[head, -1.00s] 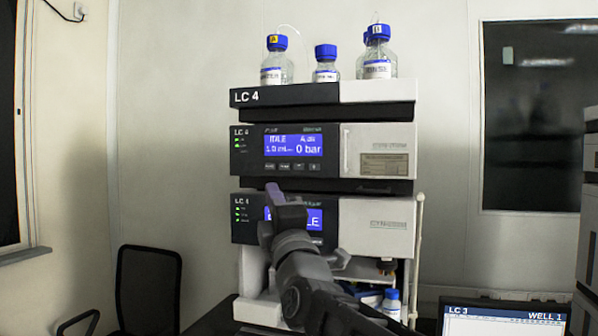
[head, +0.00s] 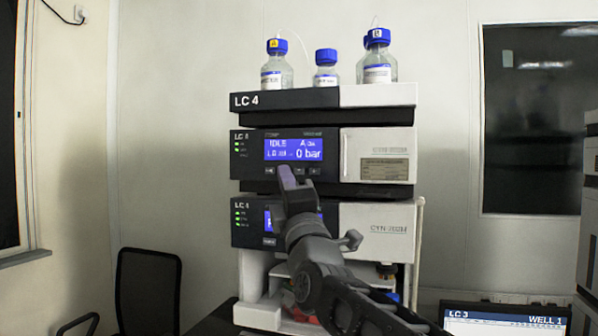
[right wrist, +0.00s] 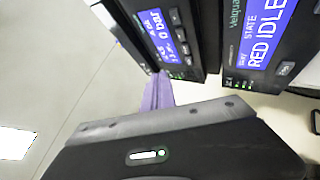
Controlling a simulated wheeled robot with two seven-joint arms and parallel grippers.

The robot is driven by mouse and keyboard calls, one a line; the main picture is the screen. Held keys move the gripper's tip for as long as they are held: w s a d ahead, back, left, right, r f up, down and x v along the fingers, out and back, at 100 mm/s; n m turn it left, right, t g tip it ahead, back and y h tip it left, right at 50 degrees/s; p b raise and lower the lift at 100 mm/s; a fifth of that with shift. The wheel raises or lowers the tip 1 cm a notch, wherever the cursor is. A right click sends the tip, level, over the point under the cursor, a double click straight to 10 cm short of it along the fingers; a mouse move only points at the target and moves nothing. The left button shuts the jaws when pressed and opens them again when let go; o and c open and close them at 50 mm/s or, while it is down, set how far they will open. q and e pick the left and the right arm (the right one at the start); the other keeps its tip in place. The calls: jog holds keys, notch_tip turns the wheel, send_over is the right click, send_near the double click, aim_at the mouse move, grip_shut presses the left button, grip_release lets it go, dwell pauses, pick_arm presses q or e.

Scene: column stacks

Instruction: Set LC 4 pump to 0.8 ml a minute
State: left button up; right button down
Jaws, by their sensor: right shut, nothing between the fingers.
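The LC 4 stack stands in the middle of the head view. Its pump module (head: 250,155) has a blue display (head: 293,148) reading IDLE and 0 bar, with a flow value that is blurred. A row of small buttons (head: 313,171) sits under the display, partly hidden by my gripper. My right gripper (head: 286,176) is shut and empty, its purple fingertips in front of the button row; I cannot tell whether they touch. In the right wrist view the purple fingers (right wrist: 158,92) point at the pump's lower panel, beside the pump display (right wrist: 157,33). My left gripper is not in view.
Below the pump is another LC 4 module (head: 375,231), its display mostly covered by my right arm. Blue-capped bottles (head: 326,68) stand on top of the stack. An LC 3 screen (head: 503,320) is at the lower right, and a black chair (head: 148,285) at the lower left.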

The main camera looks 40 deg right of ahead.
aim_at(297, 176)
jog(key=w+d+p, duration=0.1)
jog(key=w+d, duration=0.2)
jog(key=d, duration=0.2)
jog(key=shift+w, duration=0.25)
dwell(1.9)
jog(key=shift+w+d, duration=0.25)
jog(key=shift+d, duration=0.1)
jog(key=shift+w+d, duration=0.2)
jog(key=shift+d, duration=0.1)
dwell(0.7)
dwell(0.3)
jog(key=shift+s+a+b, duration=0.45)
jog(key=shift+s+a, duration=0.05)
jog(key=shift+a, duration=0.15)
